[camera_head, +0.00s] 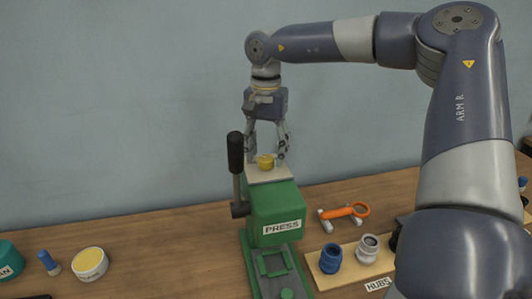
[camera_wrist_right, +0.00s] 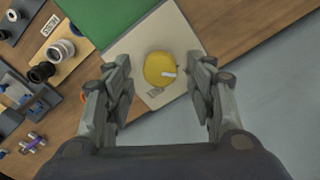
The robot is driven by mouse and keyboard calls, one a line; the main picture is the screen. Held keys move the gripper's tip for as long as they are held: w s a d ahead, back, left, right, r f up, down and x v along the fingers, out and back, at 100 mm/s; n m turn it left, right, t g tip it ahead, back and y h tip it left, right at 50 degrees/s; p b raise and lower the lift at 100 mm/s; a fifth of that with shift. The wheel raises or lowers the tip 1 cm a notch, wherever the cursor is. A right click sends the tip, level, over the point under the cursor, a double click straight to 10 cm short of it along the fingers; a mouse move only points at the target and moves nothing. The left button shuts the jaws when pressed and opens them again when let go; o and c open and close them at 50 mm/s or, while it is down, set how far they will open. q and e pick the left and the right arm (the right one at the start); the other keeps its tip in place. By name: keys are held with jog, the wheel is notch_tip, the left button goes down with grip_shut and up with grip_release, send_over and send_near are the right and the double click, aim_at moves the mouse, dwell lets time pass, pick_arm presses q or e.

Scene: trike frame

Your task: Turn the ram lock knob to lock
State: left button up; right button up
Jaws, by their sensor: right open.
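The ram lock knob (camera_head: 265,162) is a small yellow round knob on the pale top plate (camera_head: 268,175) of the green press (camera_head: 277,209). In the right wrist view the knob (camera_wrist_right: 159,69) shows from above, with a short white mark on its face and a small label beside it on the plate. My right gripper (camera_head: 266,156) points down over the knob with its fingers open, one on each side. In the wrist view a gap shows between the knob and each finger of the gripper (camera_wrist_right: 163,92). My left gripper is not in view.
A black-handled lever (camera_head: 236,160) stands at the press's left side. A wooden hubs tray (camera_head: 345,272) with a blue and a pale hub lies at its right, with an orange-ringed tool (camera_head: 345,213) behind. A round yellow-topped tin (camera_head: 90,263) stands at left. The wall is behind.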

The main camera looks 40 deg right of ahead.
aim_at(266, 158)
notch_tip(266, 158, up, 11)
dwell(0.3)
dwell(0.5)
